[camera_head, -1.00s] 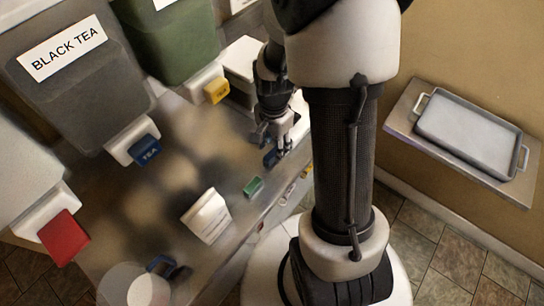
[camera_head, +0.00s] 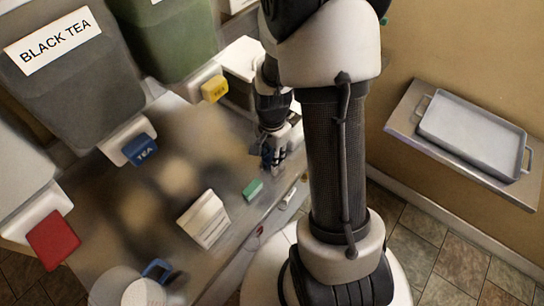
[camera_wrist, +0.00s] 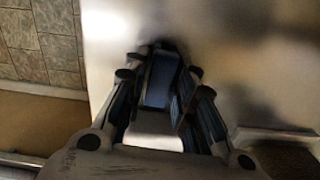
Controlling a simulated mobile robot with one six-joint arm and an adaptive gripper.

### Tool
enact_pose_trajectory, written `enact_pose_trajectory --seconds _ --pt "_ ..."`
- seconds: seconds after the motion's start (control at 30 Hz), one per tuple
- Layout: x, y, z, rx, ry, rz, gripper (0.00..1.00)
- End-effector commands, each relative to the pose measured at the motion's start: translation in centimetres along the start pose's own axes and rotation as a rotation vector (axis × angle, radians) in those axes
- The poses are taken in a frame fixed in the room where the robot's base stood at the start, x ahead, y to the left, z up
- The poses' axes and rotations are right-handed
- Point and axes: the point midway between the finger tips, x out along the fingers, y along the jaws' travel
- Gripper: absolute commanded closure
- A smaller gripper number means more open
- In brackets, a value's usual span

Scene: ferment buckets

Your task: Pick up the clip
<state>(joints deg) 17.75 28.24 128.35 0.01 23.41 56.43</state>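A dark blue block-like piece, which looks like the clip (camera_wrist: 160,78), lies between the fingers of my gripper in the wrist view. My gripper (camera_head: 270,160) points down at the counter near its front edge in the head view. In the wrist view my gripper (camera_wrist: 165,82) has a finger on each side of the blue piece, with narrow gaps showing, so it looks open around it. The fingers also carry bluish pads, and they hide much of the piece in the head view.
A small green block (camera_head: 253,190) and a white card holder (camera_head: 204,219) stand on the counter (camera_head: 165,195). A cup (camera_head: 143,292) is at the lower left. Buckets with blue (camera_head: 140,149), yellow (camera_head: 214,89) and red (camera_head: 53,239) taps line the back. A tray (camera_head: 473,137) sits on a right-hand shelf.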

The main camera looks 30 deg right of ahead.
Motion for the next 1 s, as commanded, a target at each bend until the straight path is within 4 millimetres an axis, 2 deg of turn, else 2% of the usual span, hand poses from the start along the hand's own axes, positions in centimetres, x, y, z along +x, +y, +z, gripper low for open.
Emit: enact_pose_trajectory --seconds 0.2,0.47,0.63,0.77,1.0 --pt "0.0 0.0 0.0 0.0 0.0 0.0 0.92" --pt "-0.1 0.0 0.0 0.0 0.0 0.0 0.92" --pt "-1.3 -0.1 0.0 0.0 0.001 -0.002 0.92" --pt "-3.4 -0.1 -0.1 0.0 0.002 -0.003 0.92" --pt "-10.2 -0.1 -0.1 0.0 0.003 -0.005 0.92"
